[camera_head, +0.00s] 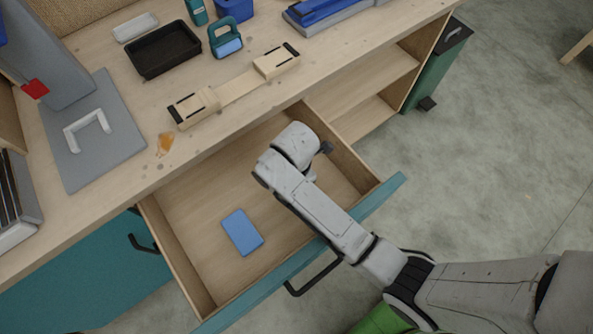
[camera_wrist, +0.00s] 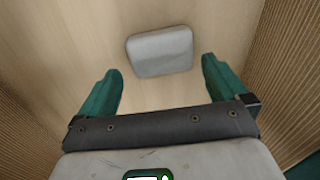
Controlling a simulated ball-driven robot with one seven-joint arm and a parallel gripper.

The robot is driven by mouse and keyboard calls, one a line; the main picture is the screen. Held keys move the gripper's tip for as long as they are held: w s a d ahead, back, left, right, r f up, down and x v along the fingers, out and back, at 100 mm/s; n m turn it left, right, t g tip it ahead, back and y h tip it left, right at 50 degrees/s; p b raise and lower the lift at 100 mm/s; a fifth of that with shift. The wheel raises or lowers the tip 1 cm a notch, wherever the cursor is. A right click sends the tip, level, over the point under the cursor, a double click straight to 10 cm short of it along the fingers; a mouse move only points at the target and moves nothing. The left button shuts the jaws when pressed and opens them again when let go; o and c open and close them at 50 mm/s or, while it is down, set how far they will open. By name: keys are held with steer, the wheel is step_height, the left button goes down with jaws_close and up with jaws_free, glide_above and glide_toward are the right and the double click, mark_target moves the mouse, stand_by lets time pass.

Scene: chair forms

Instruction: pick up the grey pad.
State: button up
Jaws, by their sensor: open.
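The grey pad (camera_wrist: 160,52) lies flat on the wooden drawer bottom in the wrist view. It is a small, rounded rectangle. My gripper (camera_wrist: 162,70) is open above it, with one green finger on each side. The pad lies near the fingertips and mostly ahead of them, and nothing is between the jaws. In the head view my arm reaches over the open drawer (camera_head: 205,190), and it hides the pad and the fingers.
A blue pad (camera_head: 242,232) lies in the same drawer, left of my arm. Drawer walls rise around the space, with a teal front (camera_head: 390,192) toward me. The worktop (camera_head: 300,80) overhangs the back; it carries a black tray (camera_head: 163,48) and a wooden jig (camera_head: 235,86).

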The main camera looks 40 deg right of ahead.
steer(key=shift+s+d+f, duration=0.1)
steer(key=shift+f, duration=2.55)
steer(key=c, duration=0.7)
steer(key=shift+o, duration=0.2)
